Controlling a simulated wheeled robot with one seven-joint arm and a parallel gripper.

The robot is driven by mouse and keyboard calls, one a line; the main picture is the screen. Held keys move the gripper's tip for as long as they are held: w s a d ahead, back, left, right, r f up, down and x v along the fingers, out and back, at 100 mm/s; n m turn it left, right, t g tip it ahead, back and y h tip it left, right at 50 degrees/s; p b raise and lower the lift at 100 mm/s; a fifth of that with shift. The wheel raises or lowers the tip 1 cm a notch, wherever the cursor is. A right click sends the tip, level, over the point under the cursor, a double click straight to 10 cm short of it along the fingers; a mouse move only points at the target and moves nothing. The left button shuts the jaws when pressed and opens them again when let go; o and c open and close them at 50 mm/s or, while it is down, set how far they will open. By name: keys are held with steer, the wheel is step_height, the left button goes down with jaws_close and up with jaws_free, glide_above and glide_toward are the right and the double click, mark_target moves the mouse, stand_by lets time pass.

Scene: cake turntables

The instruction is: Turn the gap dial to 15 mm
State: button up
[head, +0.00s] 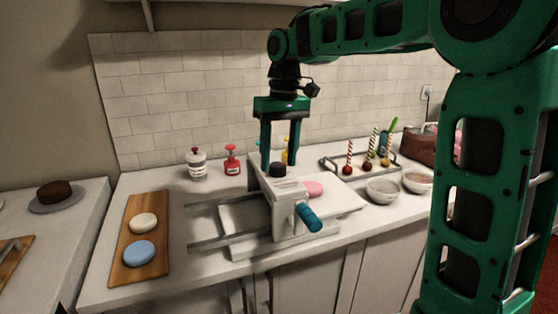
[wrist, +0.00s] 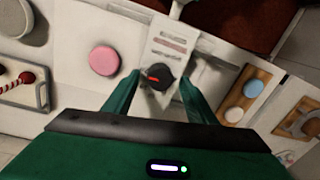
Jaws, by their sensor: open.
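The gap dial is a black round knob (head: 277,169) on top of the white sheeter machine (head: 284,190) on the counter. In the wrist view the dial (wrist: 160,78) shows a red-orange pointer mark, beside a white label strip with markings too small to read. My gripper (head: 279,157) points down over the machine with its green fingers apart. In the wrist view my gripper (wrist: 160,82) has one finger on each side of the dial, with gaps visible between fingers and knob. The machine's teal handle (head: 308,217) sticks out at the front.
A pink disc (head: 314,188) lies on the machine's bed. A wooden board (head: 120,258) with white and blue discs is at left. Bottles (head: 232,160) stand behind. Bowls (head: 382,190) and a tray (head: 334,167) with striped sticks are at right.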

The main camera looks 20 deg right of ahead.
steer(key=shift+f, duration=0.4)
steer(key=c, duration=1)
steer(key=shift+d, duration=0.25)
steer(key=shift+c, duration=0.2)
steer(key=shift+a, duration=0.2)
steer(key=shift+n, duration=2.6)
steer(key=shift+w+n, duration=0.1)
steer(key=shift+n, duration=1.6)
